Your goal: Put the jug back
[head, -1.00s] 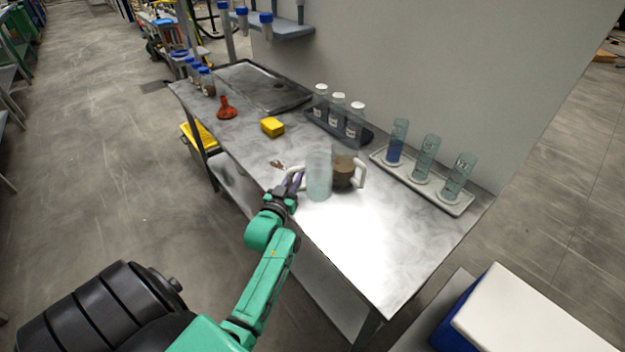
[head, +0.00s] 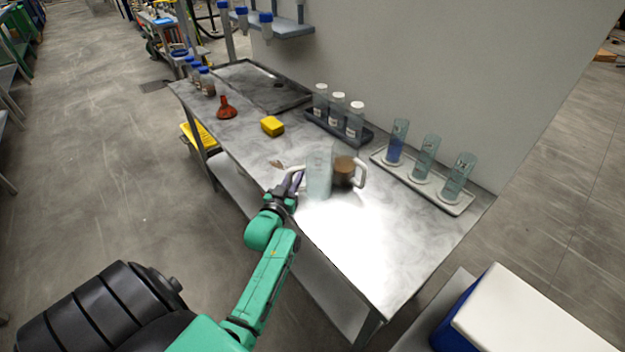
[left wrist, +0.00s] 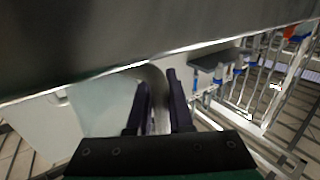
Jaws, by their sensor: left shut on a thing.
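A clear, pale jug (head: 319,174) is at the middle of the bench (head: 370,250), with its handle toward the left. My left gripper (head: 297,182) is shut on this handle. In the left wrist view the fingers of my left gripper (left wrist: 157,100) close around the pale handle, with the translucent jug (left wrist: 100,105) beside them. I cannot tell whether its base touches the bench. A second jug with brown contents (head: 344,172) stands just right of it, its handle to the right, partly overlapped by the first jug. My right gripper is out of view.
A white rack (head: 424,186) with three cylinders is at the right back edge. A dark tray (head: 325,125) holds three white-capped bottles. A yellow block (head: 272,126) and a red-brown flask (head: 226,108) stand farther left. The bright front right of the bench is clear.

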